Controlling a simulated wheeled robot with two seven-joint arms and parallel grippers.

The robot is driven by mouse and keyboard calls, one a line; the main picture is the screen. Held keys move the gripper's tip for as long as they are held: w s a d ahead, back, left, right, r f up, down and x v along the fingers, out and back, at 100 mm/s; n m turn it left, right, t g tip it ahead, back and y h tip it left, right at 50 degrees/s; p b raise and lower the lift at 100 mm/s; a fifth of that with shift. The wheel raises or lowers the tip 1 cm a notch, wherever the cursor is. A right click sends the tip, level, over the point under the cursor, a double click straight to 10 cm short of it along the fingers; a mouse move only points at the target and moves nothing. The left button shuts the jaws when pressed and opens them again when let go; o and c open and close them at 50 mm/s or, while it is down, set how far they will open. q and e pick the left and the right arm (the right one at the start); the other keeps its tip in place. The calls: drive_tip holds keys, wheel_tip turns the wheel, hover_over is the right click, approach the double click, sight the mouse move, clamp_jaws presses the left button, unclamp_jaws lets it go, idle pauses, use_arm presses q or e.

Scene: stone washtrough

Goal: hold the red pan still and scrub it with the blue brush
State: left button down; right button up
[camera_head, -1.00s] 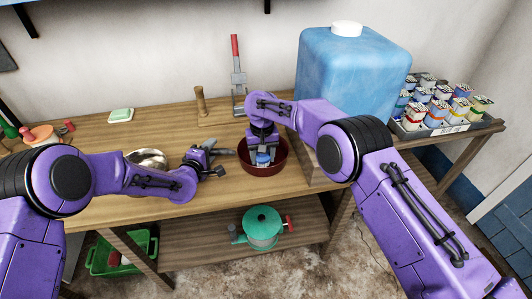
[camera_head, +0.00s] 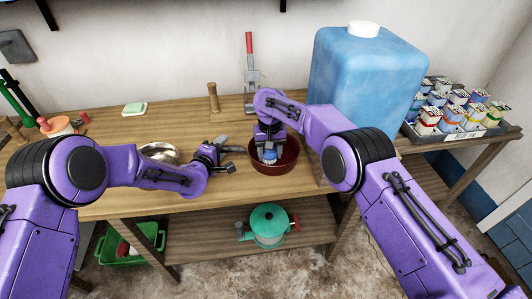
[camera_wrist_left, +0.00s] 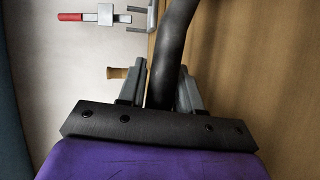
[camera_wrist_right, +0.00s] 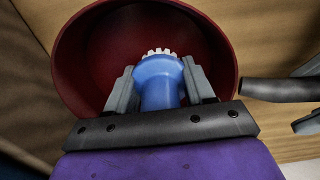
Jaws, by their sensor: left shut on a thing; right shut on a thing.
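The dark red pan (camera_head: 290,160) sits on the wooden bench top, and its inside also fills much of the right wrist view (camera_wrist_right: 85,62). Its dark handle (camera_wrist_left: 172,50) points left in the head view. My left gripper (camera_head: 226,152) is shut on that handle, with one finger on each side of it in the left wrist view. My right gripper (camera_head: 268,146) is shut on the blue brush (camera_wrist_right: 158,82) and holds it down inside the pan. Pale bristles show at the brush's far edge; their contact with the pan floor is hidden.
A large blue water container (camera_head: 365,85) stands behind right of the pan. A tray of tubs (camera_head: 455,108) is farther right. A metal bowl (camera_head: 160,152) sits behind my left arm. A red-handled tool (camera_head: 250,70), wooden peg (camera_head: 213,97) and soap dish (camera_head: 134,109) are at the back.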

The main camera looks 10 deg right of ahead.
use_arm(q)
drive_tip(key=shift+w+r, duration=0.1)
use_arm(e)
drive_tip(key=shift+s+d, duration=0.7)
drive_tip(key=shift+d, duration=0.3)
drive_tip(key=shift+s+d, duration=0.65)
drive_tip(key=shift+d, duration=0.3)
drive_tip(key=shift+w+a, duration=0.6)
drive_tip(key=shift+w, duration=0.2)
drive_tip(key=shift+w+a, duration=0.6)
drive_tip(key=shift+w, duration=0.2)
drive_tip(key=shift+r, duration=0.1)
wheel_tip(320, 180, up, 10)
drive_tip(key=shift+f, duration=0.1)
use_arm(q)
drive_tip(key=c, duration=0.7)
unclamp_jaws()
